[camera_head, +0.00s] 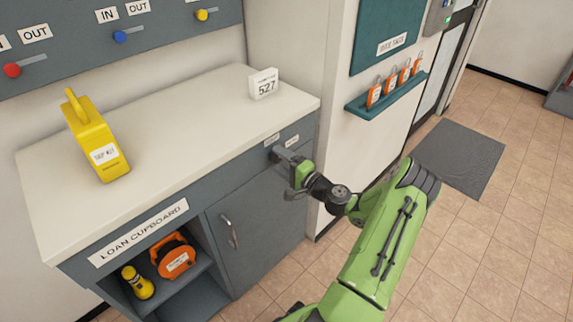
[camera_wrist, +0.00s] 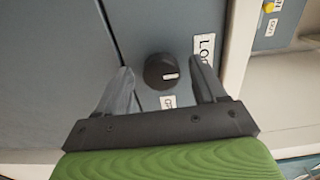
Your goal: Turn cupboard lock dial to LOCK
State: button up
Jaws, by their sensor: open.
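The lock dial (camera_wrist: 161,71) is a round black knob with a short white mark towards its right side in the wrist view. A label beginning "LO" (camera_wrist: 205,47) is to its right, partly behind a finger. A label beginning "OP" (camera_wrist: 168,102) is just below it. My gripper (camera_wrist: 164,72) is open, with one finger on each side of the dial and gaps visible between. In the head view my gripper (camera_head: 281,156) is at the upper front of the grey loan cupboard (camera_head: 255,225) and hides the dial.
The cupboard door has a bar handle (camera_head: 230,231). On the worktop (camera_head: 190,120) are a yellow case (camera_head: 95,140) and a white number block (camera_head: 263,84). An open shelf holds an orange reel (camera_head: 174,256) and a yellow torch (camera_head: 138,282).

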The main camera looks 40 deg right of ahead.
jog(key=s+p, duration=0.2)
jog(key=s, duration=1.3)
jog(key=shift+s+d+p, duration=0.2)
jog(key=shift+s+p, duration=0.15)
